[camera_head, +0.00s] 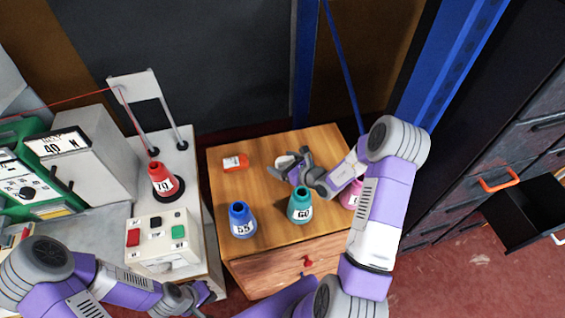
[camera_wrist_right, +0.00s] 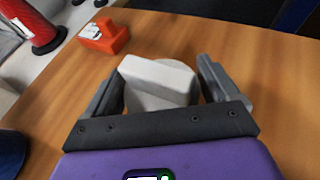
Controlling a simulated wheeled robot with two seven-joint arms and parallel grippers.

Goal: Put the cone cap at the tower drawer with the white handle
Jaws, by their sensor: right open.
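A whitish block-shaped piece with a rounded part behind it, possibly the cone cap, lies on the wooden cabinet top (camera_head: 225,196); it shows in the right wrist view (camera_wrist_right: 158,80). In the head view this pale piece (camera_head: 284,161) is partly hidden by my right gripper (camera_head: 290,170). My right gripper is open, with one finger on each side of the piece; I cannot tell whether they touch it. The dark drawer tower (camera_head: 480,150) at the right has an open black drawer (camera_head: 520,212) with a white handle (camera_head: 558,238). My left gripper (camera_head: 200,294) is low beside the left bench; its jaw is unclear.
A blue cone (camera_head: 241,220), a teal cone (camera_head: 300,205) and a pink cone (camera_head: 351,194) stand on the cabinet top. An orange labelled block (camera_head: 235,162) lies at its back left. A red cone (camera_head: 162,178) stands on the left machine. An orange handle (camera_head: 499,180) juts from the tower.

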